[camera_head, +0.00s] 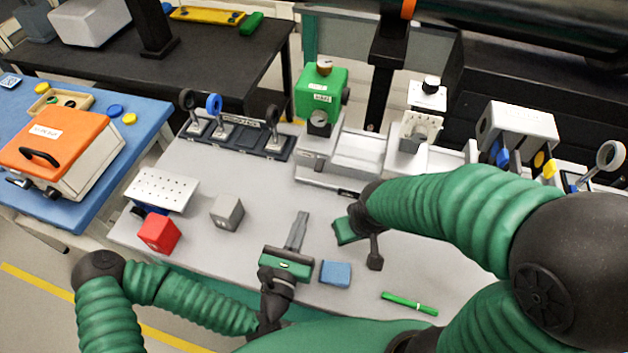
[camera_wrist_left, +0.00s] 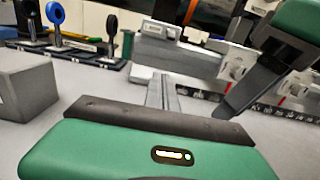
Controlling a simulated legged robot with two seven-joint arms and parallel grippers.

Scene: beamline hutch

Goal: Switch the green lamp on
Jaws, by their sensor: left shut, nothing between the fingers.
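The green lamp appears to be the green box-shaped housing (camera_head: 320,95) at the back of the bench, with a brass knob on top, white labels and dark round parts at its front and side. I cannot tell whether it is lit. My left gripper (camera_head: 301,218) is shut and empty over the middle of the bench, in front of the lamp and well apart from it. Its closed fingers also show in the left wrist view (camera_wrist_left: 163,92). My right gripper (camera_head: 374,255) is to its right, and its finger opening cannot be made out.
Ring mounts (camera_head: 222,133) stand left of the lamp, and a grey rail assembly (camera_head: 357,150) stands right of it. A red cube (camera_head: 159,233), a grey cube (camera_head: 227,212), a blue block (camera_head: 336,273) and a green pen-like stick (camera_head: 410,303) lie on the bench.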

